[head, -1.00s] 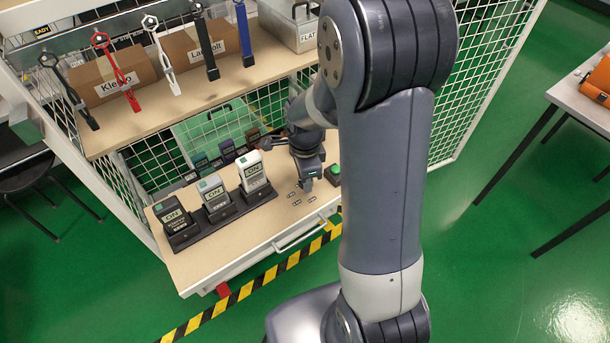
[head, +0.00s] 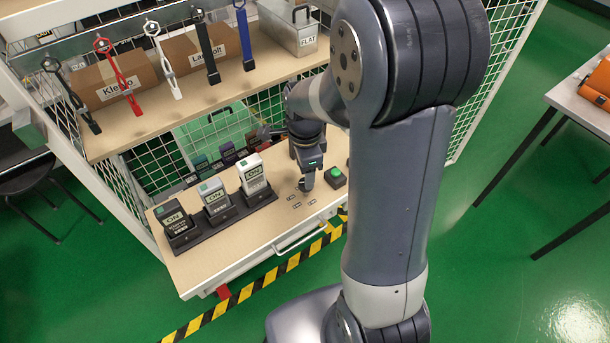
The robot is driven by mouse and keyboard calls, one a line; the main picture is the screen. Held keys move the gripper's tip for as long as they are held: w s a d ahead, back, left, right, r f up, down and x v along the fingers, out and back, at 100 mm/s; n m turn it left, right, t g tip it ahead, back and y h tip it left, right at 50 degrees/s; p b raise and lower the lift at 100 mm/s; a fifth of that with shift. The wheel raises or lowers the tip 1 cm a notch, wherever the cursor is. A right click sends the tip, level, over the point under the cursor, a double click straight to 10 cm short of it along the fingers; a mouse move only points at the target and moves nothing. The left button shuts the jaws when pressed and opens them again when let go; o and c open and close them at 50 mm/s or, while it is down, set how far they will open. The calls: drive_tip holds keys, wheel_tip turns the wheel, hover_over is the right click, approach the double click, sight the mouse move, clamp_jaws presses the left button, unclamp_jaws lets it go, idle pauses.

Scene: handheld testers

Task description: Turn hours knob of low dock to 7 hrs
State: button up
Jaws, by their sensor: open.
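The low dock (head: 271,195) is a long black base on the lower wooden shelf. It holds three upright handheld testers: a black one (head: 176,224), a grey one (head: 215,200) and a white one (head: 253,174), each with an "ON" display. I cannot make out the hours knob or its setting at this size. My gripper (head: 306,187) points down over the shelf, to the right of the white tester and apart from it. It is open, with nothing visible in it. Its fingertips are small and partly unclear.
A box with a green button (head: 336,176) sits just right of my gripper. Small dark labels (head: 297,204) lie in front. More testers (head: 228,154) stand behind. Mesh panels (head: 480,85) close the sides.

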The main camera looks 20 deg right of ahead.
wheel_tip(320, 180, up, 6)
drive_tip(key=shift+r+p, duration=0.2)
drive_tip(key=shift+p, duration=0.1)
drive_tip(key=shift+f, duration=0.15)
wheel_tip(320, 180, down, 10)
drive_tip(key=shift+f+b, duration=0.25)
drive_tip(key=shift+b, duration=0.45)
